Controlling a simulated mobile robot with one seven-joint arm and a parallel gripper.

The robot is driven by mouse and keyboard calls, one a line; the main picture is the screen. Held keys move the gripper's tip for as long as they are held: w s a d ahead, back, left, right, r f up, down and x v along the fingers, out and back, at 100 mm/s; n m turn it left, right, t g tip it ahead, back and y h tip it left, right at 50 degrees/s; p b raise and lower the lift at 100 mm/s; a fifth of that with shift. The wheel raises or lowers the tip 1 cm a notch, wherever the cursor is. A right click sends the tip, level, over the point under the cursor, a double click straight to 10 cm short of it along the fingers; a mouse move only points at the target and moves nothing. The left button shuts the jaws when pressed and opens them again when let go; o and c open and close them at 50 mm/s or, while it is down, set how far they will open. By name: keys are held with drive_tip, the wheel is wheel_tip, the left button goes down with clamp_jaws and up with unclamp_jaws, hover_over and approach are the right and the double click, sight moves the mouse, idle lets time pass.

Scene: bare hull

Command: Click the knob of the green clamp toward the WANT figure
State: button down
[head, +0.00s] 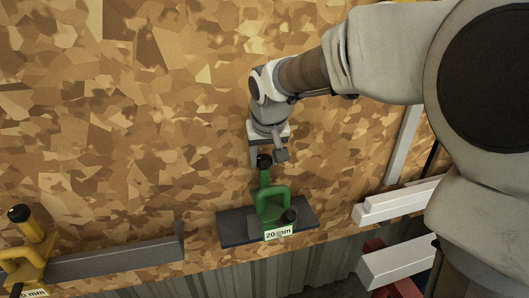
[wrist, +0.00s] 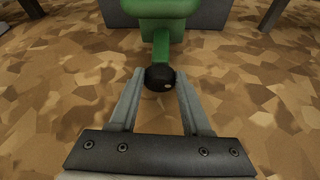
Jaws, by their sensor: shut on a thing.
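The green clamp (head: 272,205) stands on a dark plate near the front edge of the board. Its label (head: 278,232) reads "20 mm". Its black knob (head: 264,161) points toward the back and sits between the fingers of my gripper (head: 268,157). In the wrist view the black knob (wrist: 160,78) lies between the two fingertips of my gripper (wrist: 158,84), which is shut on it. The clamp's green body also shows at the top of the wrist view (wrist: 160,10). I cannot make out a WANT figure.
A yellow clamp (head: 32,240) with a black knob stands at the lower left beside a long grey bar (head: 115,258). White bars (head: 400,200) lie at the right. The dark plate (head: 236,228) lies under the green clamp. The board behind it is clear.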

drive_tip(key=shift+r, duration=0.15)
drive_tip(key=n+p, duration=0.1)
drive_tip(key=n+y+p, duration=0.1)
drive_tip(key=shift+w+d+n, duration=0.1)
drive_tip(key=shift+d+n, duration=0.15)
drive_tip(key=shift+n, duration=0.05)
drive_tip(key=shift+w+d+n+g+y+p, duration=0.1)
drive_tip(key=shift+n+g+y+p, duration=0.55)
drive_tip(key=shift+n, duration=0.65)
drive_tip(key=shift+c, duration=1.8)
unclamp_jaws()
drive_tip(key=v, duration=1.7)
drive_tip(key=shift+s+d+b, duration=0.2)
drive_tip(key=shift+d+b, duration=0.15)
drive_tip(key=shift+b, duration=0.05)
